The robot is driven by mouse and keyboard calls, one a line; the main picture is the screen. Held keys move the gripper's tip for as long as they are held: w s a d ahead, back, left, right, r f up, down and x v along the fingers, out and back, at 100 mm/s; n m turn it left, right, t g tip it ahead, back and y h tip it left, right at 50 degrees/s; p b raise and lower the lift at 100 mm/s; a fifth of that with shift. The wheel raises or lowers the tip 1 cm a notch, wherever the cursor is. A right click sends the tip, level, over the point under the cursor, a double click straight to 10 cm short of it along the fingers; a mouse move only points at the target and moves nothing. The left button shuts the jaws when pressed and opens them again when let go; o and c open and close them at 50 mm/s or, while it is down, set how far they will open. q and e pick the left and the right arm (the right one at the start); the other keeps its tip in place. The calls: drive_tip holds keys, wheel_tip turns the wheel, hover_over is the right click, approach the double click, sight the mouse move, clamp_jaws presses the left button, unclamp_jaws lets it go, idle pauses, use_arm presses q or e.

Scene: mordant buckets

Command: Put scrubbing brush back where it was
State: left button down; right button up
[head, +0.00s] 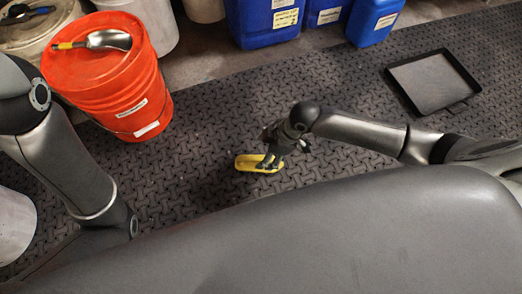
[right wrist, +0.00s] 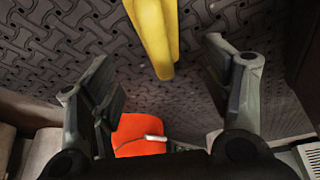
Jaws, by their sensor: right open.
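The scrubbing brush (head: 246,163) is a yellow, elongated block on or just above the dark mat in the head view. In the right wrist view the yellow brush (right wrist: 153,35) reaches from the top edge down between the two fingers, with gaps on both sides. My right gripper (head: 275,152) is over the right part of the brush and hides some of it. The right gripper (right wrist: 160,65) is open, its fingers apart from the brush. The brush's bristles cannot be made out. My left arm shows at the left, but its gripper is out of view.
An orange bucket (head: 112,85) with a metal scoop (head: 108,39) on its lid stands at upper left. Blue canisters (head: 268,28) line the back. A black tray (head: 435,82) lies at upper right. The patterned mat (head: 330,95) is clear around the brush.

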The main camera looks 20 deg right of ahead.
drive_tip(key=shift+p+v, duration=0.3)
drive_tip(key=shift+v, duration=0.65)
